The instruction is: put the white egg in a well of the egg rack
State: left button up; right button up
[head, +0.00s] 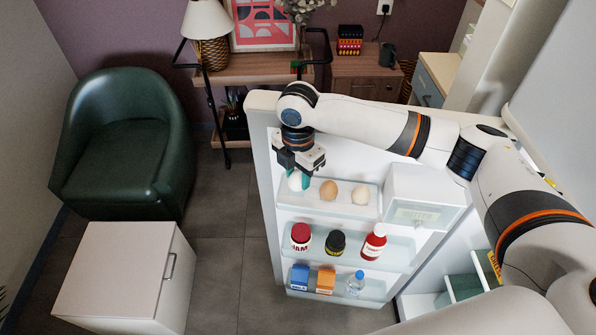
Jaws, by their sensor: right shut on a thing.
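The white egg (294,182) is between the fingertips of my right gripper (299,176), at the left end of the top door shelf. The gripper is shut on it, pointing down, and partly hides it. The egg rack (344,209) is the pale tray on that shelf of the open fridge door. A brown egg (328,190) and a cream egg (360,195) sit in it, to the right of the white egg. I cannot tell whether the white egg touches the rack. My left gripper is not in view.
A butter box (413,213) stands right of the rack. Below are a jam jar (301,236), a dark jar (335,243), a red bottle (374,242), cartons (326,281) and a water bottle (355,284). A white cabinet (122,270) and green armchair (124,145) stand left; floor between is clear.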

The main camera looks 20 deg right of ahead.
jog(key=shift+f, duration=0.55)
dwell(0.6)
jog(key=o, duration=0.7)
jog(key=shift+o, duration=0.2)
jog(key=shift+r+p, duration=4.55)
jog(key=shift+p, duration=0.7)
